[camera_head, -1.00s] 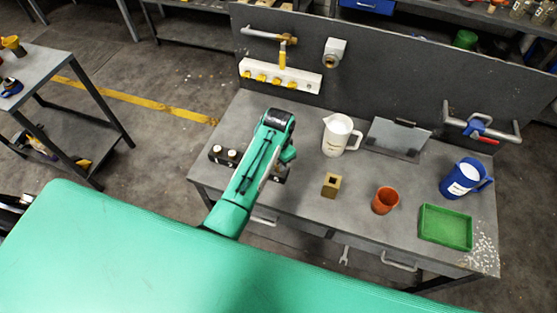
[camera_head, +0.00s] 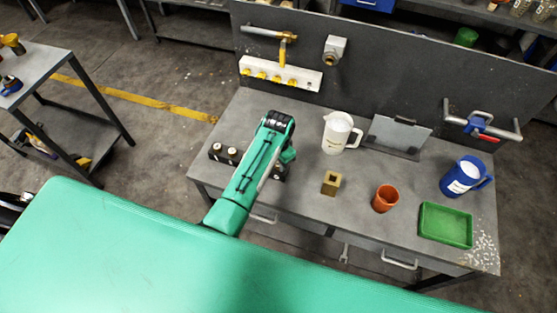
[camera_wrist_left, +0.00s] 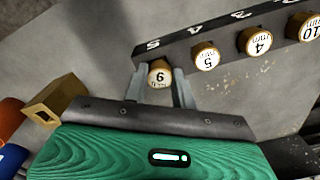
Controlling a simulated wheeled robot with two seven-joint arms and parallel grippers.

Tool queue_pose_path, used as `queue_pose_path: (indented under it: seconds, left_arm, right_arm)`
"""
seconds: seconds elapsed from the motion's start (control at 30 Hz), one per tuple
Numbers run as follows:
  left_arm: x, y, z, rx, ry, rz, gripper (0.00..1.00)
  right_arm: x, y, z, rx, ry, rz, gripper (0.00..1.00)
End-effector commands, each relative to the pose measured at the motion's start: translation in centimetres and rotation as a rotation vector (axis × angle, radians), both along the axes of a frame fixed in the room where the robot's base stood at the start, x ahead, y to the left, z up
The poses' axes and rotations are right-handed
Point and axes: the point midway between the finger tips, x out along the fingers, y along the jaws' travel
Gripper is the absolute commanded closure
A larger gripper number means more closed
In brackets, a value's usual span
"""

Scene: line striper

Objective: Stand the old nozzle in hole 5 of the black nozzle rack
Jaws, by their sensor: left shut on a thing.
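The black nozzle rack (camera_wrist_left: 230,29) crosses the top of the left wrist view, its printed numbers running 5, 4, 3 from left to right. My left gripper (camera_wrist_left: 158,79) is shut on a brass nozzle with a round white label (camera_wrist_left: 159,73), marked 6 or 9. This nozzle is in line with the rack's number 5. Its lower end is hidden, so I cannot tell how deep it sits. In the head view the rack (camera_head: 214,153) lies at the bench's left end, partly behind my left arm, which also hides the gripper. My right gripper is out of view.
Several other labelled nozzles, including one marked 5 (camera_wrist_left: 206,56), stand along the rack beside the held one. A brass square block (camera_head: 331,184), orange cup (camera_head: 385,199), white jug (camera_head: 337,134), green tray (camera_head: 445,226) and blue jug (camera_head: 464,178) stand to the right.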

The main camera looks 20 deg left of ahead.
Motion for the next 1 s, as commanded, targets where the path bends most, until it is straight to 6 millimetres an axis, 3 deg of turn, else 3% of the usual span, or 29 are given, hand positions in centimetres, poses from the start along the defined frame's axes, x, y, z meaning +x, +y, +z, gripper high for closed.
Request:
queue_pose_path:
  seconds: [0.33,0.37,0.47,0.67,0.77,1.0]
  left_arm:
    - [-0.03,-0.01,-0.91,0.0,0.001,0.0,0.94]
    - [-0.01,-0.02,-0.88,0.0,0.001,0.0,0.7]
    - [-0.01,-0.01,-0.86,0.0,0.001,0.0,0.5]
    - [-0.01,-0.02,-0.85,0.0,0.001,0.0,0.49]
    - [-0.02,-0.01,-0.86,0.0,0.001,0.0,0.34]
    - [-0.02,-0.01,-0.84,0.0,0.001,0.0,0.34]
  right_arm:
    - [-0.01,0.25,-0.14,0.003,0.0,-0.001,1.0]
    - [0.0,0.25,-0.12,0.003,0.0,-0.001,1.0]
    - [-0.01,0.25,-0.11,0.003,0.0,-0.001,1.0]
    - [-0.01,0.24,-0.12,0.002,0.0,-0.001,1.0]
    - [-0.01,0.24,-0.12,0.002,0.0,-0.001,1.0]
    - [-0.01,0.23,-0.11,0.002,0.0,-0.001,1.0]
